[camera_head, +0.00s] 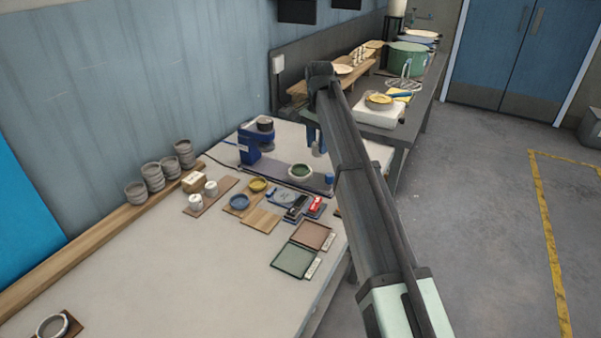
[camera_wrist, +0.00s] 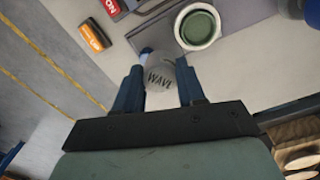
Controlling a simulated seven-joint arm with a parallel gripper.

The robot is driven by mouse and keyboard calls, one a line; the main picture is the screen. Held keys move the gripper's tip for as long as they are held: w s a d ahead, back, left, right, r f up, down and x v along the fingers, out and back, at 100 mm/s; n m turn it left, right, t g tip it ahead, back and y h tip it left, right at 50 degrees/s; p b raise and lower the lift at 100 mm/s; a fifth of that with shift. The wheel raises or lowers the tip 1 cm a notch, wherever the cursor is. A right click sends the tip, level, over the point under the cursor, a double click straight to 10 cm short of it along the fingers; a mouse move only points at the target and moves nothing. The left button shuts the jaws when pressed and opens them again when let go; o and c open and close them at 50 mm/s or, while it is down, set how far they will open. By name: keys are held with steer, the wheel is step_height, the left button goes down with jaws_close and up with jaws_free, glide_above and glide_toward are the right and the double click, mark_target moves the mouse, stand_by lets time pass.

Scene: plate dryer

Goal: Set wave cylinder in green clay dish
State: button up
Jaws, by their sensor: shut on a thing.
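The wave cylinder (camera_wrist: 160,77) is a grey round piece with "WAVE" written on its top. My gripper (camera_wrist: 159,86) is shut on it, with one blue finger on each side. In the head view, my gripper (camera_head: 315,137) hangs over the back right of the table, to the right of the dish and above it. The green clay dish (camera_wrist: 198,27) has a pale rim and a green inside. It lies beyond my fingertips in the wrist view, apart from the cylinder. In the head view the dish (camera_head: 301,171) sits on a grey plate.
A blue device (camera_head: 250,146) stands left of the dish. Blue (camera_head: 239,202) and yellow (camera_head: 258,185) bowls, small tools and two flat trays lie nearer. The table's near left is mostly clear.

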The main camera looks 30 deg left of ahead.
steer(key=a+m, duration=0.4)
steer(key=a, duration=0.1)
steer(key=m, duration=0.3)
glide_above(300, 172)
steer(key=shift+w+f, duration=0.1)
steer(key=shift+f, duration=4.45)
steer(key=shift+f, duration=0.2)
steer(key=o, duration=1.1)
step_height(300, 172, up, 12)
steer(key=shift+r, duration=0.25)
steer(key=shift+f, duration=0.1)
